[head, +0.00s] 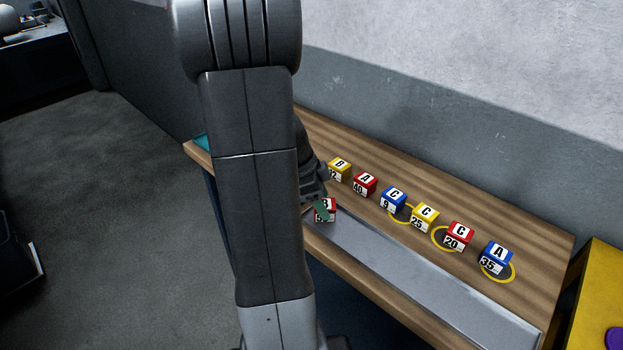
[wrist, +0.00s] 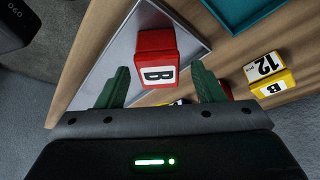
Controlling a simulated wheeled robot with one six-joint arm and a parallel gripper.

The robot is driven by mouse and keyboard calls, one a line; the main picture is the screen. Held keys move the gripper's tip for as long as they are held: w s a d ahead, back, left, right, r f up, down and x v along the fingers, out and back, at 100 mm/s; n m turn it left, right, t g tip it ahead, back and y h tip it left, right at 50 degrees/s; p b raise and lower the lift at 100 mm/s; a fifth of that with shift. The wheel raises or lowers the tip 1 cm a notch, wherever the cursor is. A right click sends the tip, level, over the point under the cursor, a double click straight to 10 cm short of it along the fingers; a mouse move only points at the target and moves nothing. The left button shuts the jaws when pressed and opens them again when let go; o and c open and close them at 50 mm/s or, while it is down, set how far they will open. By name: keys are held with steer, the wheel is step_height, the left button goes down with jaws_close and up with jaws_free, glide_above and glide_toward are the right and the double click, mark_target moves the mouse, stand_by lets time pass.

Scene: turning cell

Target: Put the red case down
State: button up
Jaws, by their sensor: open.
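The red case marked B (head: 325,214) is at the left end of the grey strip on the wooden bench, partly covered by a green finger. In the wrist view the red case (wrist: 156,43) lies ahead between the fingers, over the grey strip's edge. My gripper (head: 319,200) is at the case; in the wrist view my gripper (wrist: 160,76) has its two green fingers spread on either side of it, with gaps visible. Whether the case's underside touches the surface cannot be told.
A row of cases runs right along the bench: yellow B (head: 339,168), red A (head: 365,182), blue C (head: 393,197), yellow C (head: 425,215), red C (head: 459,233) and blue A (head: 495,255). A teal tray (wrist: 243,12) is beyond. The grey strip (head: 420,270) is mostly clear.

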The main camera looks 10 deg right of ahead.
steer(key=v, duration=1)
